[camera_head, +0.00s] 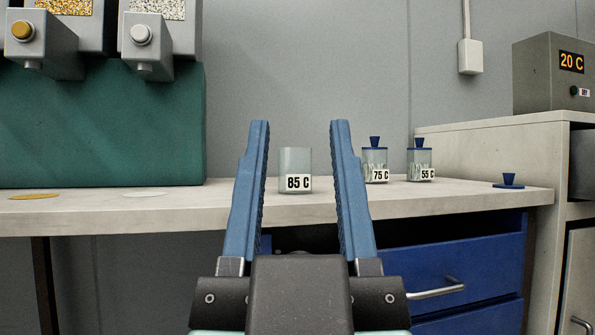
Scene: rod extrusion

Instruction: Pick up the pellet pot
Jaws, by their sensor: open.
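My gripper (299,124) is open, its two blue fingers pointing away from me. Between the fingers, as seen here, a lidless pale grey-green pot (295,160) labelled "85 C" stands upright on the bench. It shows apart from both fingers and seems farther off; what is in it I cannot tell. To its right stand two clear pots with blue knobbed lids and light bits inside: the "75 C" pot (375,159), its left edge close behind the right finger in the picture, and the "55 C" pot (420,160). A loose blue lid (509,181) lies at the bench's right end.
The pale bench top (200,204) has a yellow disc (34,196) and a whitish disc (144,194) at left. A green machine (110,130) with grey nozzles stands behind them. Blue drawers (460,265) are below, and a grey box (553,72) reading "20 C" is at right.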

